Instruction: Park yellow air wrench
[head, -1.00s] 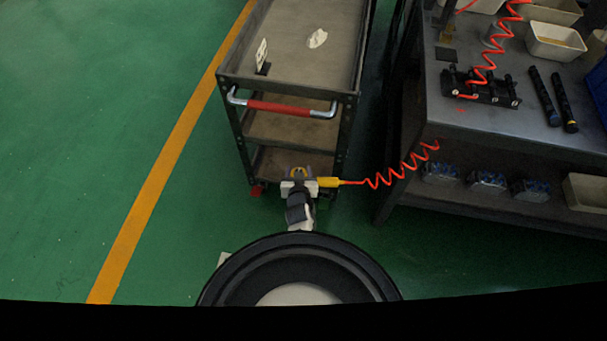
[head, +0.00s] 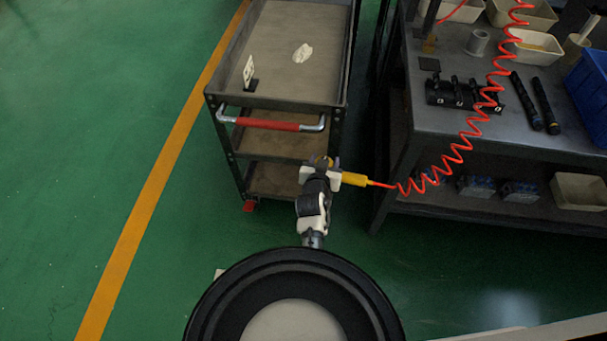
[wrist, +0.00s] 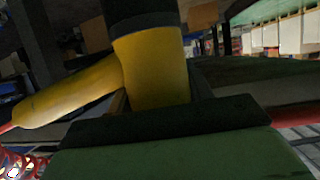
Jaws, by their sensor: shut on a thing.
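The yellow air wrench (head: 353,179) is in my gripper (head: 321,167), in front of the grey cart's near right corner. Its yellow handle points right and a red coiled hose (head: 440,173) runs from it up over the workbench. In the wrist view the wrench's yellow body (wrist: 155,68) with a dark collar fills the upper middle, between the jaws. The yellow handle slants down to the left, with the red hose at its end. My gripper is shut on the wrench. The jaw tips are mostly hidden in the head view.
The grey cart (head: 338,98) has a red handle (head: 268,124), a small upright sign (head: 249,72) and a white item (head: 303,53) on top. The workbench (head: 425,116) on the right holds a black rack (head: 465,94), two black tools (head: 535,102) and bins. Green floor lies open at left.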

